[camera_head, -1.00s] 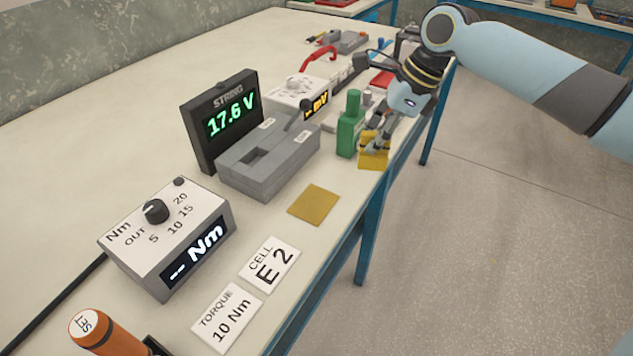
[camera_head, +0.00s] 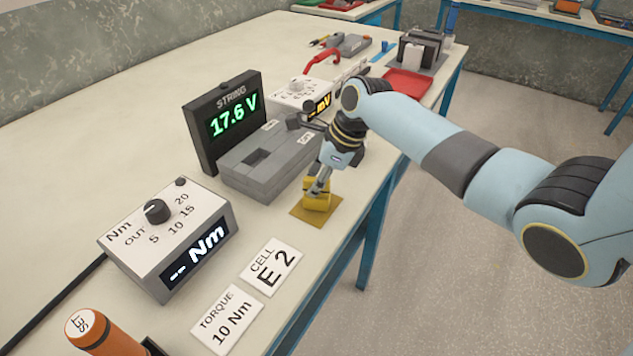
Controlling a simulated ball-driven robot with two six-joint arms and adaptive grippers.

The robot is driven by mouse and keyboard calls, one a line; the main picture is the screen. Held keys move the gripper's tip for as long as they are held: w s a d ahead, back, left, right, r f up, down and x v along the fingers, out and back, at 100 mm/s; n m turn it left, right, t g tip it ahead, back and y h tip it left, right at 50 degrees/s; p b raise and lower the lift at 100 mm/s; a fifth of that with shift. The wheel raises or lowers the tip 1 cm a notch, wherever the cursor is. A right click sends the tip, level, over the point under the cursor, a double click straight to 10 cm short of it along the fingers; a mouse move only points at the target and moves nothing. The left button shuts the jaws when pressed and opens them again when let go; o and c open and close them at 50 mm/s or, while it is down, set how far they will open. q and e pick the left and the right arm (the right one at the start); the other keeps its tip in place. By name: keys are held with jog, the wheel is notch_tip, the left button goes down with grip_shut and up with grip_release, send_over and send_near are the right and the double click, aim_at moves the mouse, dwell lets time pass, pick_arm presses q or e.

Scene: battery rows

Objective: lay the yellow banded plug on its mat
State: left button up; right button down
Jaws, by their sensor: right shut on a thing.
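The yellow plug (camera_head: 318,198) is a small block over the tan-yellow mat (camera_head: 301,212) near the table's front edge. My right gripper (camera_head: 319,188) is shut on the plug from above. The plug appears low over the mat; I cannot tell whether it touches it. The gripper covers part of the plug, so its bands do not show clearly. My left gripper is not in view.
A grey block (camera_head: 262,165) and the STRING display (camera_head: 222,118) stand behind the mat. A torque box (camera_head: 165,235) and white cards (camera_head: 270,266) lie nearer. A red tray (camera_head: 407,84) is farther back. The table edge runs close to the mat.

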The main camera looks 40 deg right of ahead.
jog(key=c, duration=1.2)
grip_release()
jog(key=p+v, duration=0.1)
jog(key=v, duration=1.1)
